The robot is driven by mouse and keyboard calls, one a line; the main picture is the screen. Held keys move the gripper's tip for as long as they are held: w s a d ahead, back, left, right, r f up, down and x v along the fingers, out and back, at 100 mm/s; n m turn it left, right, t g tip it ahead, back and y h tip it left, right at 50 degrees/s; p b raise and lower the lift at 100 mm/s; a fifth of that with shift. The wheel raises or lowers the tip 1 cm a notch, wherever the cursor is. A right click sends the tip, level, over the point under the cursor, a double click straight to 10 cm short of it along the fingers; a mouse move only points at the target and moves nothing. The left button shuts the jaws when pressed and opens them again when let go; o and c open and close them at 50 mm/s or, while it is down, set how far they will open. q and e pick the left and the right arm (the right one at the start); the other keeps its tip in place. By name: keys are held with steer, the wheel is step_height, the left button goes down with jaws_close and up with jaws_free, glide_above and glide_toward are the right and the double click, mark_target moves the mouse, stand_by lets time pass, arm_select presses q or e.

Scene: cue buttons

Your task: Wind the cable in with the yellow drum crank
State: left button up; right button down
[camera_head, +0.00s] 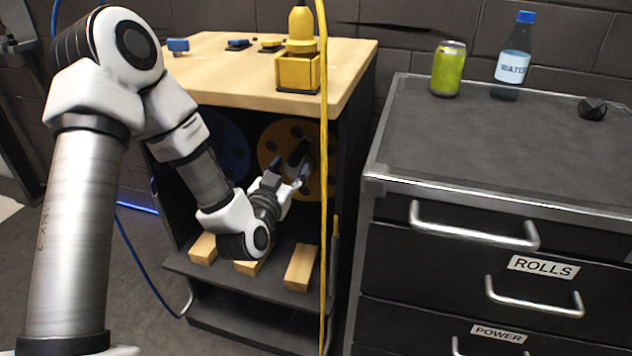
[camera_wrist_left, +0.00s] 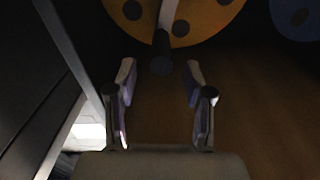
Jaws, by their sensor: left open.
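The yellow drum (camera_head: 272,142) sits upright in the open front of the wooden-topped bench, and its lower part shows at the top of the left wrist view (camera_wrist_left: 205,22). Its crank has a light arm (camera_wrist_left: 168,14) and a dark handle (camera_wrist_left: 162,54) that points out toward my gripper. My left gripper (camera_head: 288,174) is open in front of the drum. In the left wrist view its fingertips (camera_wrist_left: 161,76) lie either side of the handle's line, with the handle end at or just beyond them; contact is not visible. The yellow cable (camera_head: 323,200) hangs down the bench front, right of my gripper.
A blue drum (camera_head: 228,147) is left of the yellow one. A yellow plug (camera_head: 302,22) stands in a yellow holder (camera_head: 297,73) on the bench top (camera_head: 215,70). Wooden blocks (camera_head: 299,267) lie on the lower shelf. A dark drawer cabinet (camera_head: 480,220) stands at the right.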

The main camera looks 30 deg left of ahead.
mark_target(300, 151)
arm_select(q)
steer(key=shift+w+a+r, duration=0.15)
steer(key=shift+w+r, duration=0.05)
steer(key=shift+w, duration=0.2)
steer(key=x, duration=0.7)
steer(key=shift+b, duration=0.3)
jaws_close()
